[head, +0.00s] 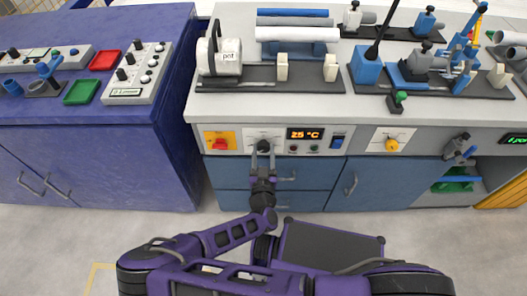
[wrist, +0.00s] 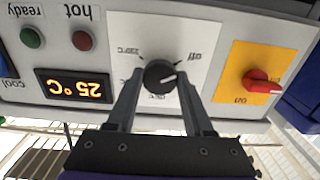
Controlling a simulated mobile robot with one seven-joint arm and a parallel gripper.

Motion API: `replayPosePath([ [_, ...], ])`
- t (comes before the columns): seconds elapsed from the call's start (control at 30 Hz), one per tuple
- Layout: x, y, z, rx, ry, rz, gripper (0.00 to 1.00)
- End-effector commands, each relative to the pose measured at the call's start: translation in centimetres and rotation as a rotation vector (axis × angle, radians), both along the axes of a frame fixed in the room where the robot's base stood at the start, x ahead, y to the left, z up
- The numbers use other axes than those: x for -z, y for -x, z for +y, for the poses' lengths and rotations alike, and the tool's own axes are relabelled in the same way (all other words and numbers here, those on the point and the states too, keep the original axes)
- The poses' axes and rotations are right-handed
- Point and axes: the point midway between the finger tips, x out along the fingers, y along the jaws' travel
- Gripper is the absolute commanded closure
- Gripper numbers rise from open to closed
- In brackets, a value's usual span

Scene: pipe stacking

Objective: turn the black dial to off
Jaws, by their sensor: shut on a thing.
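The black dial (wrist: 160,75) sits on a white plate (wrist: 143,33) on the bench's front panel. The wrist view shows the panel upside down. The dial's white pointer mark points right and slightly up in that view, near the "off" label (wrist: 195,58); the exact alignment is hard to tell. A "230°C" label (wrist: 129,51) is at the upper left. My gripper (wrist: 160,80) is shut on the dial, one finger on each side. In the head view my gripper (head: 263,148) is at the panel and largely covers the dial.
An orange plate with a red switch (head: 220,144) is left of the dial. A display (head: 305,134) reading 25 °C and a blue switch (head: 337,142) are to its right. A yellow knob (head: 391,145) is farther right. Blue drawers (head: 232,175) lie below; pipes and tools cover the bench top.

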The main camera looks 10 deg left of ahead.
Motion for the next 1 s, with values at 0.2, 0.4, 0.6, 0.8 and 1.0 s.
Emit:
replayPosePath([
  [0.2,0.04,0.03,-0.06,0.001,0.017,-0.003,1.00],
  [0.4,0.04,0.03,-0.06,0.001,0.017,-0.003,1.00],
  [0.6,0.04,0.02,-0.06,0.001,0.016,-0.003,0.28],
  [0.8,0.02,0.01,-0.02,0.000,0.015,-0.004,0.19],
  [1.0,0.00,0.01,-0.08,0.001,0.015,-0.004,0.19],
])
